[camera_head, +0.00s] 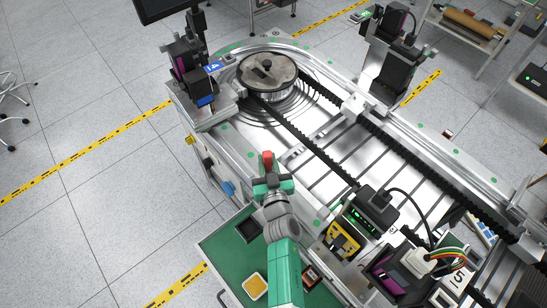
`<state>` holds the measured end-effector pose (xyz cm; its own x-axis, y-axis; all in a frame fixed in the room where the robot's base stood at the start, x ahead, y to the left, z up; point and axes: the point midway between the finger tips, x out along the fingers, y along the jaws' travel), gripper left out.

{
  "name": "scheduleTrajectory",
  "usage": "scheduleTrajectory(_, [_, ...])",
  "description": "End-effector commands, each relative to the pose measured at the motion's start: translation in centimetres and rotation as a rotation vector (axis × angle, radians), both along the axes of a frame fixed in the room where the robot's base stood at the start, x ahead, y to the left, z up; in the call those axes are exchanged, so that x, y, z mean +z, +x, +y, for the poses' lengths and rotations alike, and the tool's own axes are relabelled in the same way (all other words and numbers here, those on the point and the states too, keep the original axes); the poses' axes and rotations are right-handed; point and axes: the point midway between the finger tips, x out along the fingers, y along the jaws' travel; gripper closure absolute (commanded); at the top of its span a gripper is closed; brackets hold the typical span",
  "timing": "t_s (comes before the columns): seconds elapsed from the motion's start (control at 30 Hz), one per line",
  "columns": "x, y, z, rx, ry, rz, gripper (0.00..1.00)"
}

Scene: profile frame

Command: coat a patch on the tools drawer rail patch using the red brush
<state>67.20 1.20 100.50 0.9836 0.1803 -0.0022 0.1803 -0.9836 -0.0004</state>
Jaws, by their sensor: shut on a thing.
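My gripper (269,182) is shut on the red brush (267,158), whose red part sticks up beyond the fingers. It is over the near side of the metal conveyor frame, and I cannot tell if the brush touches anything. The open tools drawer (222,263), with a green floor, is below, nearer the bottom of the view. My arm covers part of the drawer. I cannot make out a distinct patch on its rail.
In the drawer lie a black tray (247,230), a yellow-and-white item (254,286) and a dark box (311,275). A round metal disc (267,72) sits at the conveyor's far end. A black device (377,207) stands to the right. Open floor lies left.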

Motion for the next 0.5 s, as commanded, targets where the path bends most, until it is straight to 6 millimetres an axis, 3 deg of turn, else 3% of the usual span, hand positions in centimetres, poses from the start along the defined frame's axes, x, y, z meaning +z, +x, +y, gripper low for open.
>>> scheduleTrajectory(0.2, [0.1,-1.13,1.37,0.001,0.001,0.0,0.99])
scheduleTrajectory(0.5, [0.15,-1.19,1.42,0.0,0.0,0.0,0.99])
